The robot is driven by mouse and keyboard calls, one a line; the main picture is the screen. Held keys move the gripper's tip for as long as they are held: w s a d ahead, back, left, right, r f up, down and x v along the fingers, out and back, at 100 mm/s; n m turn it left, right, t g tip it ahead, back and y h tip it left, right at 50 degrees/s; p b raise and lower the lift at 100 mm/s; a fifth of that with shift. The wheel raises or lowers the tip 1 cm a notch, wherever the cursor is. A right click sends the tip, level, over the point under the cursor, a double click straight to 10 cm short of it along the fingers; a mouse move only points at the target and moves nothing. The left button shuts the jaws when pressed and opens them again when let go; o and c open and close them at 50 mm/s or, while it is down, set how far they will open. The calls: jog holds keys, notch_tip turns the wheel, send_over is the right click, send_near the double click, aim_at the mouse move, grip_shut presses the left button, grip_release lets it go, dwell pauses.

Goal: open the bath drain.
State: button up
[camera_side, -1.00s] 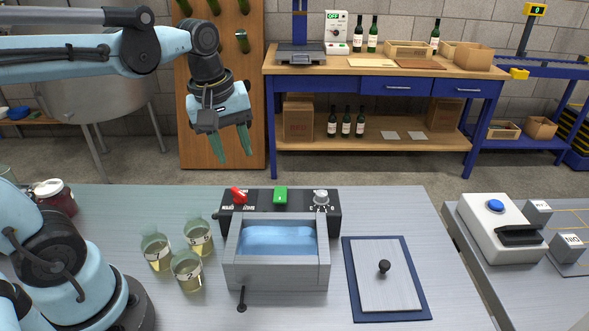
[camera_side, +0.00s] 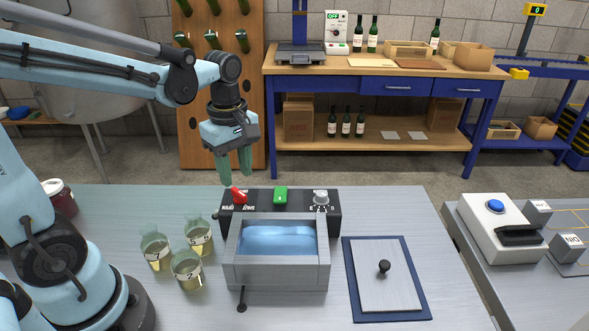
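The bath (camera_side: 232,273) is a grey box on the steel table, with blue liquid (camera_side: 278,240) inside. A small black-knobbed lever (camera_side: 242,301) sticks out at its front left, at the foot of the front wall. Behind the bath is a black control panel (camera_side: 259,197) with a red switch (camera_side: 238,194), a green button (camera_side: 281,194) and a silver dial (camera_side: 321,197). My gripper (camera_side: 234,172) points down with its two green fingers apart and empty. It hangs above and behind the panel's left end, well clear of the front lever.
Several jars of yellowish liquid (camera_side: 187,271) stand close left of the bath. A lid with a black knob (camera_side: 371,291) lies on a blue-edged mat (camera_side: 425,303) to the right. Bare table lies in front of the bath. A dark red jar (camera_side: 62,200) stands at the far left.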

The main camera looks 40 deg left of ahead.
aim_at(238, 191)
jog(key=shift+f, duration=2.3)
grip_shut()
